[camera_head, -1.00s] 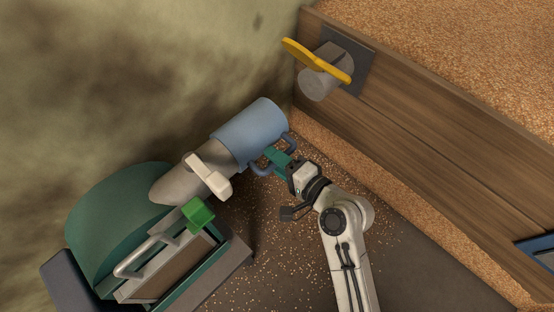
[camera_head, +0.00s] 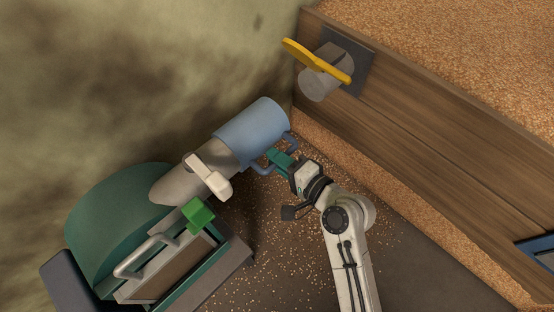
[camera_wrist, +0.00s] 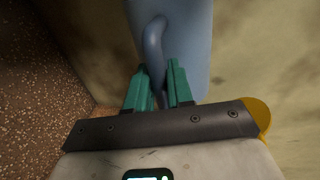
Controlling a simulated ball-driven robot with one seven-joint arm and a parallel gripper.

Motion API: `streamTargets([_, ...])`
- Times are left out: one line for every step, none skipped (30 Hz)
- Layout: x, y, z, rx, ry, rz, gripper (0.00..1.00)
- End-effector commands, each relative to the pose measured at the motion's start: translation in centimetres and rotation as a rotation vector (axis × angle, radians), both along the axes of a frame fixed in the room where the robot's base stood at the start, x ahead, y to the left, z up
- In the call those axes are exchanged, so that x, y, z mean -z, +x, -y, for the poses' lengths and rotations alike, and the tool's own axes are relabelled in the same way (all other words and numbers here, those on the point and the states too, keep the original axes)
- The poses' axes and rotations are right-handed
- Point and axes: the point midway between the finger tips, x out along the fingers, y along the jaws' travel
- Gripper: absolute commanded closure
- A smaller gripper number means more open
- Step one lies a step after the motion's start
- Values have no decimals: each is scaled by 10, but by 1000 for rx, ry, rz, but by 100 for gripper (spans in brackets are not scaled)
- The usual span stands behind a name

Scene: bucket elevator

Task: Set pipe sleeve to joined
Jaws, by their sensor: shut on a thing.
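The pipe sleeve (camera_head: 253,132) is a blue cylinder on the end of a grey pipe (camera_head: 180,186) that comes from the green machine. A gap separates the sleeve from the grey outlet stub (camera_head: 322,80) on the wooden wall. My gripper (camera_head: 276,161) has green fingers and is shut on the sleeve's blue handle. In the wrist view the green fingers (camera_wrist: 157,88) stand on both sides of the curved handle (camera_wrist: 153,45), with the blue sleeve (camera_wrist: 183,30) behind it. The handle part between the fingers is partly hidden.
A yellow lever (camera_head: 317,61) sits on the outlet stub. A white lever (camera_head: 208,176) sits on the grey pipe. The green machine (camera_head: 118,222) has a green block (camera_head: 198,215) and a grey handle (camera_head: 145,257). The wooden wall (camera_head: 430,150) bounds the right; spilled grain covers the floor.

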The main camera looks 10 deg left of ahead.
Motion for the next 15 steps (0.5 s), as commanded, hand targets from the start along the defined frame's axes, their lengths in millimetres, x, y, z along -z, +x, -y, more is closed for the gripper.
streamTargets([1, 5, 5, 3, -2, 1, 100])
streamTargets([1, 9, 7, 3, -2, 1, 100])
streamTargets([1, 14, 12, 4, -2, 1, 100])
streamTargets([1, 19, 15, 5, -1, 2, 100])
streamTargets([2, 24, 19, 4, -2, 1, 100])
streamTargets([1, 32, 25, 5, -1, 2, 100])
streamTargets([2, 38, 30, 6, -2, 1, 100])
streamTargets([2, 44, 35, 4, -2, 2, 100])
streamTargets([2, 53, 42, 6, -1, 2, 100])
streamTargets([2, 60, 47, 6, -1, 2, 100])
streamTargets([2, 66, 52, 6, 0, 2, 100])
streamTargets([2, 75, 59, 5, -2, 3, 100])
streamTargets([2, 81, 64, 7, -1, 2, 100])
streamTargets([2, 87, 69, 6, 0, 2, 100])
streamTargets([2, 95, 75, 5, -1, 1, 100])
